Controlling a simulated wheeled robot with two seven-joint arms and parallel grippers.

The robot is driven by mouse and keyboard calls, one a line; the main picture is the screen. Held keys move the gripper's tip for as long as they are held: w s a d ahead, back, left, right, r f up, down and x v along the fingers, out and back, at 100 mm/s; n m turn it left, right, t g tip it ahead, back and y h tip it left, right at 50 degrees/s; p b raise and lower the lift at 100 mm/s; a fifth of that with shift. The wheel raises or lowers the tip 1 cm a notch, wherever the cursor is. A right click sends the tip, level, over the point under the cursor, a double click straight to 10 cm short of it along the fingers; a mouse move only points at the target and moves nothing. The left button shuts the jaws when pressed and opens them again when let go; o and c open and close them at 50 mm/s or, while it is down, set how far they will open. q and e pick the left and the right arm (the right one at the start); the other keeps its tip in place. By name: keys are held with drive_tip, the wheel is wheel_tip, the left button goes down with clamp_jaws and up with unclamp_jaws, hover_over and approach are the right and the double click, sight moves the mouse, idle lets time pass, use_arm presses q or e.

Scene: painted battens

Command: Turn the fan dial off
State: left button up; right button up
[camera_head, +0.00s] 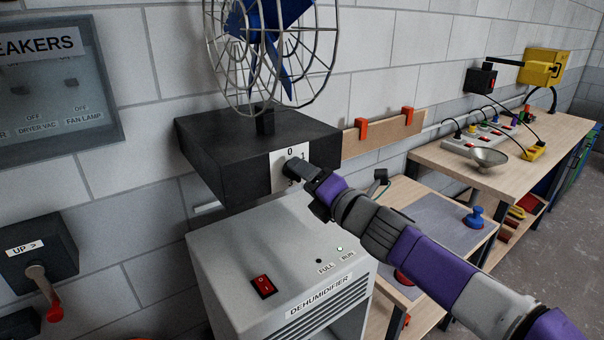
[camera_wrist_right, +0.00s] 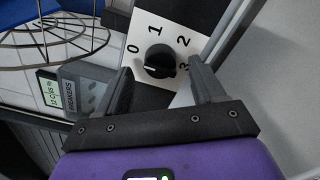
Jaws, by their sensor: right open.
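The fan dial is a round black knob (camera_wrist_right: 158,61) on a white plate marked 0, 1, 2 and 3. In the head view the plate (camera_head: 278,160) is on the front of the black fan base (camera_head: 230,135), and my gripper hides the knob. My right gripper (camera_head: 297,172) is right at the plate. In the right wrist view my right gripper (camera_wrist_right: 164,86) is open, with a finger on either side of the knob and visible gaps. The blue-bladed fan (camera_head: 265,45) stands on the base. My left gripper is not in view.
A grey dehumidifier (camera_head: 235,260) with a red switch (camera_head: 263,286) stands just below my right arm. A breaker panel (camera_head: 60,120) and a red-handled lever (camera_head: 45,285) are on the left wall. Workbenches (camera_head: 430,155) with a power strip and a bowl are at right.

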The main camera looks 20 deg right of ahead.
drive_tip(key=p+v, duration=0.1)
drive_tip(key=v, duration=0.4)
drive_tip(key=shift+s+d, duration=0.1)
drive_tip(key=shift+s, duration=0.1)
